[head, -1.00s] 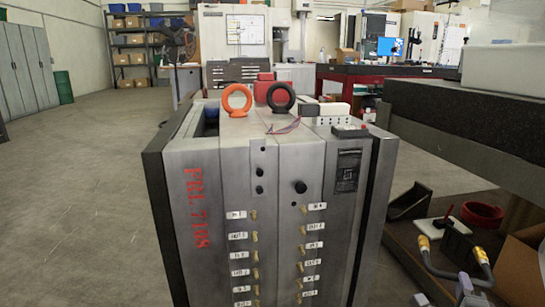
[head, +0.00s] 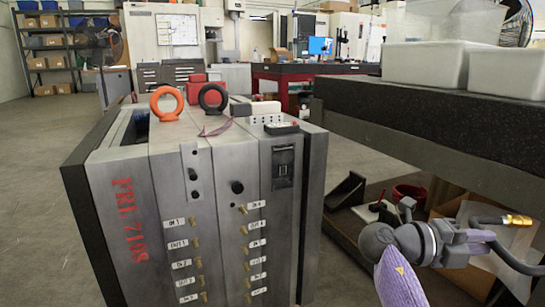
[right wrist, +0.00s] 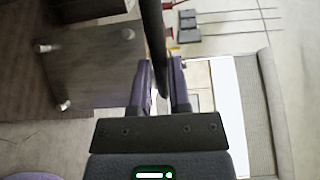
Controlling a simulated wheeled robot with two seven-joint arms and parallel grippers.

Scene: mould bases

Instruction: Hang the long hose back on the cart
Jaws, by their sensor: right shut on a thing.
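My right gripper (head: 478,238) is at the right of the head view, in front of the dark granite table. It is shut on a dark hose (head: 512,258). One end of the hose, with a brass fitting (head: 517,220), points right; another stretch curves down to the right edge. In the right wrist view the purple fingers (right wrist: 162,88) close around the hose (right wrist: 153,35), which runs up out of the picture. The hose's full length is out of view. I cannot pick out the cart with certainty. My left gripper is not in view.
A large grey mould base (head: 225,200) with brass fittings and two lifting eyes stands left of the gripper. The granite table (head: 430,125) bears white bins (head: 425,65). Below it are a red ring (head: 408,192) and a cardboard box (head: 450,200). Open floor (head: 30,190) lies left.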

